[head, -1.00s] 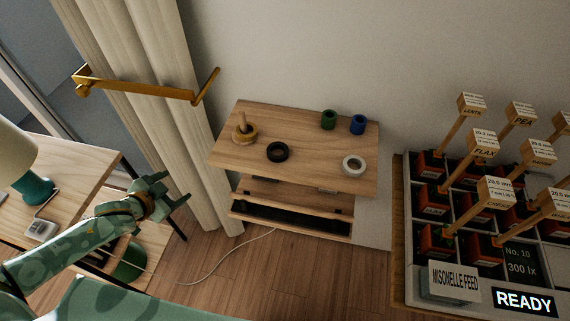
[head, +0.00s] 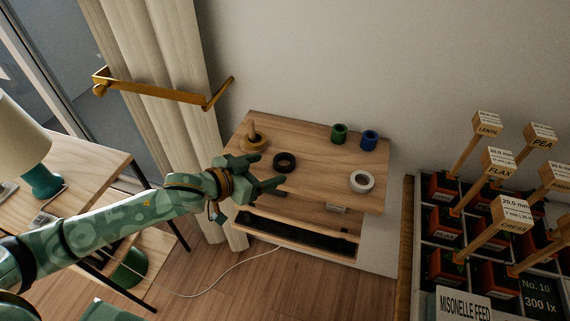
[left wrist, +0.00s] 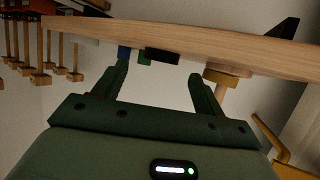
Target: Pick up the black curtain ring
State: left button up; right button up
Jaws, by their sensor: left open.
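The black curtain ring (head: 285,162) lies flat on the small wooden table (head: 320,185), left of its middle. My left gripper (head: 268,171) is open and empty, at the table's front left edge, just left of the ring in the head view. In the left wrist view the black ring (left wrist: 162,56) shows edge-on between the open fingers (left wrist: 157,85), beyond their tips. The wrist picture looks upside down, with the tabletop (left wrist: 200,42) across its top. I see no contact between fingers and ring. My right gripper is in neither view.
A wooden peg with a ring (head: 253,140) stands left of the black ring. Green (head: 339,133) and blue (head: 369,140) rings stand at the back; a white ring (head: 361,181) lies at right. A brass curtain arm (head: 165,92) projects at left. A seed rack (head: 480,240) stands at right.

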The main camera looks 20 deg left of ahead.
aim_at(290, 158)
pick_arm(q)
jog(key=b+x, duration=0.1)
jog(key=x, duration=0.3)
jog(key=shift+w+d+b, duration=0.1)
jog(key=shift+w+b, duration=0.3)
jog(key=shift+w+d+f, duration=0.1)
jog(key=shift+w+d, duration=0.1)
jog(key=shift+w, duration=0.2)
jog(key=shift+s, duration=0.1)
jog(key=shift+c, duration=0.3)
jog(key=c, duration=1)
